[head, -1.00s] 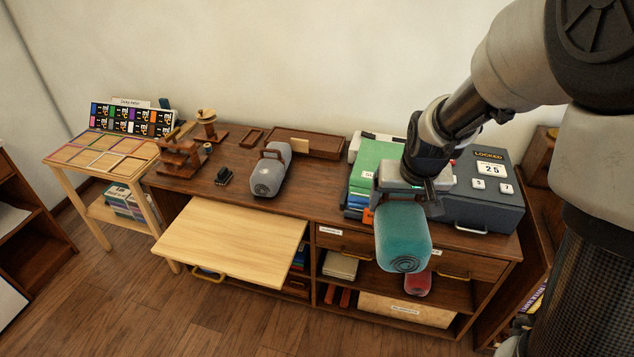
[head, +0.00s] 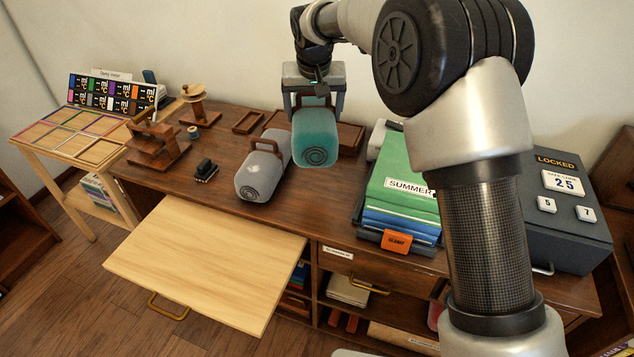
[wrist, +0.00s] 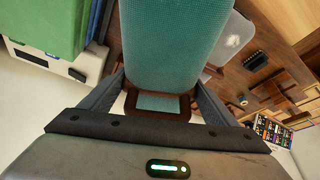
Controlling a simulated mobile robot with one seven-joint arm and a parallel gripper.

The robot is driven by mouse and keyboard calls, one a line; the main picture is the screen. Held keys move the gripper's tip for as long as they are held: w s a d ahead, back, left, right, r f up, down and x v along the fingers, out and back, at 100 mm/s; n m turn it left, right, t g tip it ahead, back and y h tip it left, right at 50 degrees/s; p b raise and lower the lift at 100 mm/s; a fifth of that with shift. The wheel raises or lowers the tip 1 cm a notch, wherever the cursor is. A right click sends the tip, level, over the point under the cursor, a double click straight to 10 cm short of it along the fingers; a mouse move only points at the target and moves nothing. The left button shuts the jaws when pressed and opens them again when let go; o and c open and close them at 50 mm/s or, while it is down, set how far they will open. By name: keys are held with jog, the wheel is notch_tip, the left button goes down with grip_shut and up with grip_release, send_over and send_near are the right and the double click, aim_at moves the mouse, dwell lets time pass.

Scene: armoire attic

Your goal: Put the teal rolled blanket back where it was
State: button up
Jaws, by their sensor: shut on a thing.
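The teal rolled blanket (head: 315,140) is held by my gripper (head: 314,98), over the dark wooden desk top and just right of the grey rolled blanket (head: 262,172). I cannot tell whether it touches the desk. In the wrist view the teal blanket (wrist: 185,40) fills the upper middle, with its brown handle (wrist: 160,118) between the fingers of my gripper (wrist: 158,98). The grey blanket, with a brown handle on top, lies on the desk. A red roll (head: 435,314) is mostly hidden behind my arm, on the shelf below.
A green box pile (head: 398,170) and a locked grey safe (head: 563,225) stand right on the desk. A brown tray (head: 350,140) lies behind the teal blanket. A pale board (head: 205,260) juts out in front. Wooden stands (head: 158,150) are left. Desk front right of the grey blanket is clear.

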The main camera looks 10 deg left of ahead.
jog(key=f+b, duration=0.1)
jog(key=f, duration=0.7)
jog(key=f+b, duration=0.2)
jog(key=f, duration=0.7)
jog(key=shift+w+a+f, duration=0.1)
jog(key=shift+a+f, duration=0.1)
jog(key=shift+f, duration=0.1)
